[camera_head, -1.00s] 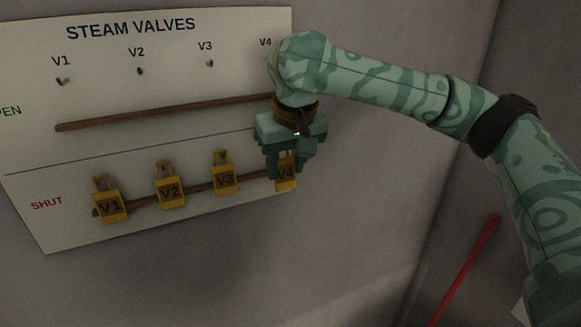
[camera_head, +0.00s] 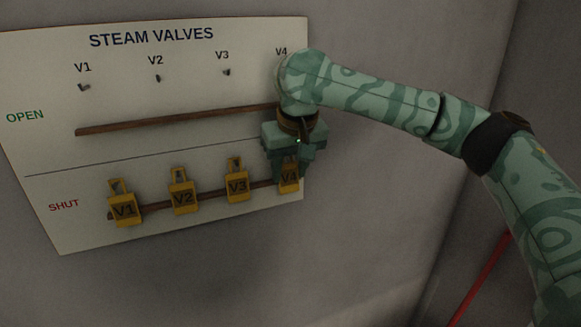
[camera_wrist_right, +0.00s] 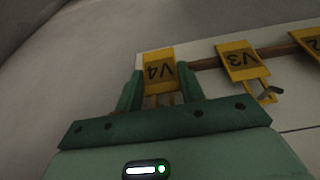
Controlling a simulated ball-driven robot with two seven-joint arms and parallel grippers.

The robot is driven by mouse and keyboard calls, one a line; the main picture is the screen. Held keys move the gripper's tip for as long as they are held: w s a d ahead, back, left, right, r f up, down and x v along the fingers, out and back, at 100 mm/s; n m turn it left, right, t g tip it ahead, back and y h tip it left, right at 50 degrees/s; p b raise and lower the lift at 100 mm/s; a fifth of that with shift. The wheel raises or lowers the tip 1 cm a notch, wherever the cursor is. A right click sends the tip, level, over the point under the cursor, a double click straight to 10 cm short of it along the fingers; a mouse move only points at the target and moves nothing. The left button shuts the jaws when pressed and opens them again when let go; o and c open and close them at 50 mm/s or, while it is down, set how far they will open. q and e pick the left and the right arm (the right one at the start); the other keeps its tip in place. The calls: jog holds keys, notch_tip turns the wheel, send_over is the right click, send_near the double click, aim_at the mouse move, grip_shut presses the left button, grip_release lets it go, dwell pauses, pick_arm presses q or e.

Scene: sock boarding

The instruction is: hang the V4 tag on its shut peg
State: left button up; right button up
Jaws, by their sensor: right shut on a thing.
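The yellow V4 tag (camera_head: 289,178) is at the right end of the lower, SHUT row of the board (camera_head: 190,225). My right gripper (camera_head: 290,160) is shut on it from above. In the right wrist view the V4 tag (camera_wrist_right: 160,72) sits between the two green fingers of the right gripper (camera_wrist_right: 160,85). The fingers and hand hide the tag's upper part and the V4 shut peg, so I cannot tell whether the tag is on the peg. My left gripper is not in view.
Yellow tags V1 (camera_head: 124,209), V2 (camera_head: 182,200) and V3 (camera_head: 237,186) hang along the lower wooden rail (camera_head: 153,207). The OPEN row above has bare pegs at V1 (camera_head: 84,87), V2 (camera_head: 158,78) and V3 (camera_head: 227,72); my arm hides V4's. A red bar (camera_head: 480,280) stands at lower right.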

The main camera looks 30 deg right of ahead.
dwell(0.3)
jog(key=o, duration=1)
